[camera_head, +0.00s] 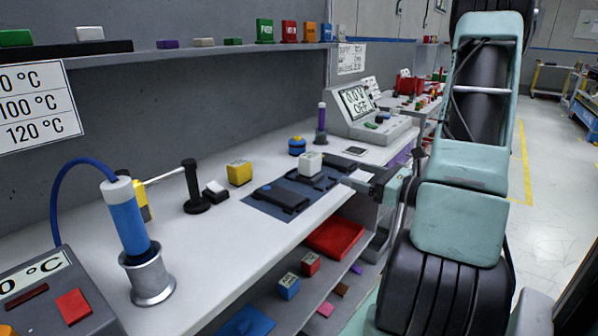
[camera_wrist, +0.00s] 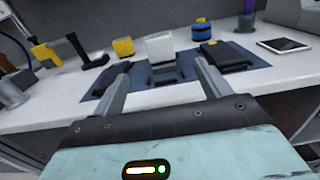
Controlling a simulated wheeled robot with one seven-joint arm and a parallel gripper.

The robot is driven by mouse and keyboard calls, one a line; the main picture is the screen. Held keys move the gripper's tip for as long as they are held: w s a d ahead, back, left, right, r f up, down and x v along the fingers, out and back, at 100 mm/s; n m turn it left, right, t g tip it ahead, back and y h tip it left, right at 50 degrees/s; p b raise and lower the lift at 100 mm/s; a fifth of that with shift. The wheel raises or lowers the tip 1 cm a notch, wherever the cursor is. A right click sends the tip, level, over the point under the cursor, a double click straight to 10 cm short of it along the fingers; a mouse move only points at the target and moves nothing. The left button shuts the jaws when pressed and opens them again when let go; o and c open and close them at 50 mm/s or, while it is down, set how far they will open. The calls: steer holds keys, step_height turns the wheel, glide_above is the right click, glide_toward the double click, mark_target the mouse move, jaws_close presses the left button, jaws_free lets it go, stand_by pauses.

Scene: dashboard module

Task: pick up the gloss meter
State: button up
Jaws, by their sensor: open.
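No label reading gloss meter is legible. The likeliest match is a small white box (camera_head: 311,163) with a pale top, standing upright at the back of a dark blue mat (camera_head: 262,207). In the wrist view the white box (camera_wrist: 160,48) shows beyond and between my fingertips, apart from them. In the head view my gripper (camera_head: 352,179) is small and partly hidden at the table's front edge.
Dark flat devices (camera_head: 280,195) lie on the mat, one near each finger. A yellow box (camera_head: 239,173), a blue-and-yellow round item (camera_head: 297,145) and a black stand (camera_head: 195,190) are close by. A console (camera_head: 368,112) stands at the back right. A shelf with a red tray (camera_head: 335,237) is below.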

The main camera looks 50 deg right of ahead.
mark_target(305, 157)
steer(key=w, duration=0.5)
steer(key=w+a+p, duration=0.1)
steer(key=w, duration=1)
steer(key=shift+w+a+p, duration=0.2)
steer(key=shift+w+p, duration=0.15)
steer(key=shift+p, duration=0.05)
steer(key=shift+r, duration=0.1)
steer(key=c, duration=1.2)
steer(key=shift+c, duration=0.2)
steer(key=shift+r, duration=0.1)
step_height(305, 157, up, 10)
steer(key=shift+f+p, duration=0.1)
steer(key=shift+p, duration=0.3)
